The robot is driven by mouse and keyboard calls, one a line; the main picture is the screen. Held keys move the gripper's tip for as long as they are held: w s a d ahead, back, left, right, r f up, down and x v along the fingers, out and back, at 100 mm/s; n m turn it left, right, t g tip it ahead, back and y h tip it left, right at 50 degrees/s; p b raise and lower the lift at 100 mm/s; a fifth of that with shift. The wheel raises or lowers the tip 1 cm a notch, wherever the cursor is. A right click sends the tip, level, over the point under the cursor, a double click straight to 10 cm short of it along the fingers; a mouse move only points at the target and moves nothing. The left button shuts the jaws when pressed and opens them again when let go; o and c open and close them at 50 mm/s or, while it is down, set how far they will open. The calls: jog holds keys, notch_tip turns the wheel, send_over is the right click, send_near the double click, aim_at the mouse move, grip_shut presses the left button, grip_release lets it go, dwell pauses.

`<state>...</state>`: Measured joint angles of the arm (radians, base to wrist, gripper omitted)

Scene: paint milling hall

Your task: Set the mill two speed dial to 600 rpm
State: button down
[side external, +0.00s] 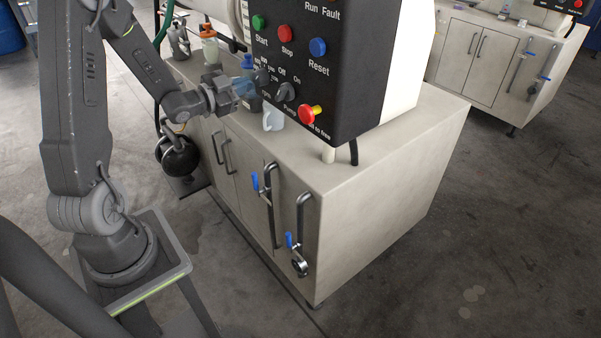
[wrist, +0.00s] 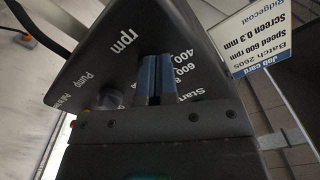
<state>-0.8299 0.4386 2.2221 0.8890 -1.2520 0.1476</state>
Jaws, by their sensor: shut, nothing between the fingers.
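The control panel (side external: 345,62) is a black box with a slanted face. The speed dial (side external: 262,77) is a dark knob at its left edge, left of the pump switch (side external: 284,93). My gripper (side external: 246,87) is at the speed dial, its blue fingers right by the knob; contact cannot be told. In the wrist view my gripper (wrist: 156,62) has its fingers together over the dial's place and hides the knob and pointer. The scale numbers (wrist: 185,70) 400 and 600 show beside the fingers, with "rpm" on the other side. The dial's setting cannot be read.
A job card (wrist: 268,45) reads Speed 600 rpm. Start (side external: 258,22), Stop (side external: 285,33) and Reset (side external: 318,47) buttons and a red stop button (side external: 310,114) share the panel. A similar cabinet (side external: 500,60) stands behind.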

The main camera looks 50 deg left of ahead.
jog(key=shift+w+d+f, duration=0.25)
jog(key=shift+w+d, duration=0.1)
jog(key=shift+w, duration=0.1)
dwell(0.7)
jog(key=shift+d+f, duration=0.4)
jog(key=shift+d, duration=0.45)
jog(key=shift+f, duration=0.15)
jog(key=shift+a+f, duration=0.15)
jog(key=shift+f, duration=0.05)
jog(key=shift+s+f, duration=0.1)
jog(key=shift+s, duration=0.45)
jog(key=s, duration=0.4)
jog(key=shift+s, duration=0.4)
